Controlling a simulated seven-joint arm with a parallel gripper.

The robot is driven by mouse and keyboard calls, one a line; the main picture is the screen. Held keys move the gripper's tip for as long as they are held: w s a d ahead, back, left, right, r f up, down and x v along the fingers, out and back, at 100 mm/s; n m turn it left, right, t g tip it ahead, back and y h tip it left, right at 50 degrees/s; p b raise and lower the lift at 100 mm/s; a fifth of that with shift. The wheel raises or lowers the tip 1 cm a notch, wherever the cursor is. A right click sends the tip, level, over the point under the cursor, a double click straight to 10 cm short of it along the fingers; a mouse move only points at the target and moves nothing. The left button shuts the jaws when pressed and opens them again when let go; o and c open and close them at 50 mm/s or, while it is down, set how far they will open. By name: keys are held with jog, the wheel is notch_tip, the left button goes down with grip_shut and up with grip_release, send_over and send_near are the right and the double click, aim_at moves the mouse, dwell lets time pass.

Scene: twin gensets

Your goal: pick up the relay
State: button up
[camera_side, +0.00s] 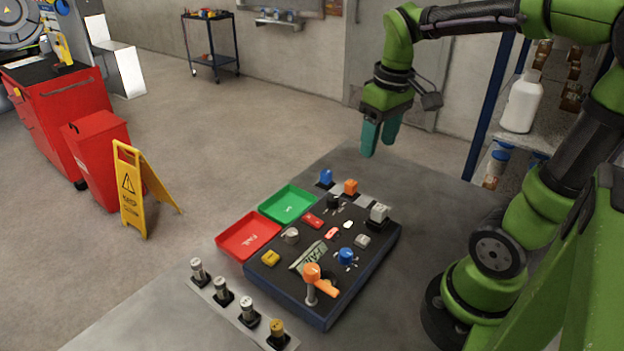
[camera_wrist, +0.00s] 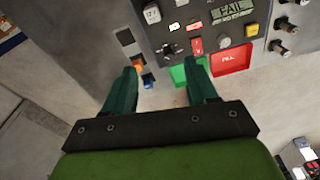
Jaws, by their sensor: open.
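No label marks the relay; the pale grey block (camera_side: 378,212) in a black socket at the panel's back right corner looks most like it. In the wrist view this block (camera_wrist: 152,14) is at the top, left of centre. My gripper (camera_side: 379,143) is open and empty, with teal fingers, high above the table behind the panel. In the wrist view its fingers (camera_wrist: 163,75) are spread, with nothing between them but the distant table and part of the green tray. They are well apart from the block.
The dark panel (camera_side: 322,311) carries several knobs, switches and an orange-handled lever (camera_side: 322,285). A green tray (camera_side: 287,204) and a red tray (camera_side: 246,235) lie beside it. Blue (camera_side: 326,177) and orange (camera_side: 350,187) pieces stand behind. Several cylinders (camera_side: 248,315) line a strip in front.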

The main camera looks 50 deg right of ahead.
jog(key=n, duration=0.1)
jog(key=g, duration=0.1)
send_over(378, 206)
jog(key=shift+n, duration=0.4)
notch_tip(378, 206, down, 11)
jog(key=shift+w+r, duration=0.15)
jog(key=shift+r, duration=0.05)
jog(key=shift+s+f, duration=0.2)
jog(key=shift+f, duration=2.45)
grip_shut()
